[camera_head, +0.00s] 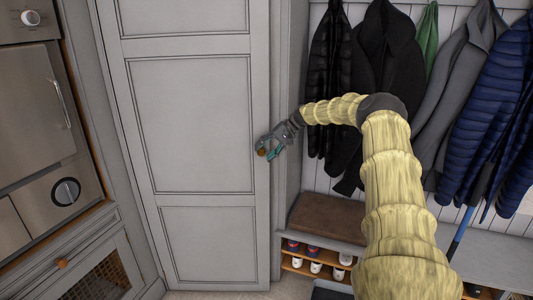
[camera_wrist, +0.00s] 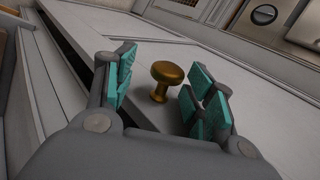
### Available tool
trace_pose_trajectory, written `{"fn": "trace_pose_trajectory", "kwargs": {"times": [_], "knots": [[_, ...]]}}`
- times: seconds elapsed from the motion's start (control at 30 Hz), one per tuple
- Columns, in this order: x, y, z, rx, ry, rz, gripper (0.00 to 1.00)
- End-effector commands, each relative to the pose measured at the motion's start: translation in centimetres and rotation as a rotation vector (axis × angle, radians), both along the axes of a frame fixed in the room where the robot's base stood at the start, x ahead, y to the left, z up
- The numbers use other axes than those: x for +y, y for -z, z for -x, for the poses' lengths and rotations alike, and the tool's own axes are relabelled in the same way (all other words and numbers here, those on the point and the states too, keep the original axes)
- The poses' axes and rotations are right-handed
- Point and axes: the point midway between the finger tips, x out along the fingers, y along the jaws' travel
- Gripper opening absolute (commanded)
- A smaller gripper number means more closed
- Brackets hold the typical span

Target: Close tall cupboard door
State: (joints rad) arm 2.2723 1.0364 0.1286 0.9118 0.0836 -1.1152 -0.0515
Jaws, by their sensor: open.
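The tall cupboard door (camera_head: 190,125) is grey with recessed panels and fills the middle-left of the head view. A brass knob (camera_head: 262,152) sits near its right edge. In the wrist view, a dark gap runs along the edge of the door (camera_wrist: 215,65), so it looks slightly ajar. My gripper (camera_head: 271,149) is at the knob in the head view. In the wrist view, its teal-padded fingers are open on either side of the knob (camera_wrist: 166,80), with space between the pads and the knob. The knob's contact with the fingers is not seen.
An oven unit (camera_head: 35,120) with dials stands at the left. Coats (camera_head: 385,60) hang on the right wall behind my arm. Below them are a brown bench cushion (camera_head: 328,218) and a rack with shoes (camera_head: 315,267). The space before the door looks clear.

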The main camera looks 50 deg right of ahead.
Motion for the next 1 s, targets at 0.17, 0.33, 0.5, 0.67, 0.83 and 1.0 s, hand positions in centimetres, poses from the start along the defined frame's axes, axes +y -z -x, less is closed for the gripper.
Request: {"fn": "trace_pose_trajectory", "kwargs": {"times": [0.17,0.33,0.5,0.67,0.83,1.0], "knots": [[-0.4,-1.9,0.9,-0.003,-0.001,0.006,0.54],[-1.4,-4.4,2.4,-0.003,-0.001,0.011,0.54],[-2.5,-6.7,4.1,-0.003,0.000,0.017,0.54],[-3.2,-8.5,5.4,-0.001,0.001,0.021,0.54],[-3.4,-8.6,6.2,0.015,-0.001,0.024,0.54],[-4.0,-8.4,6.5,0.023,0.008,0.034,0.54]]}}
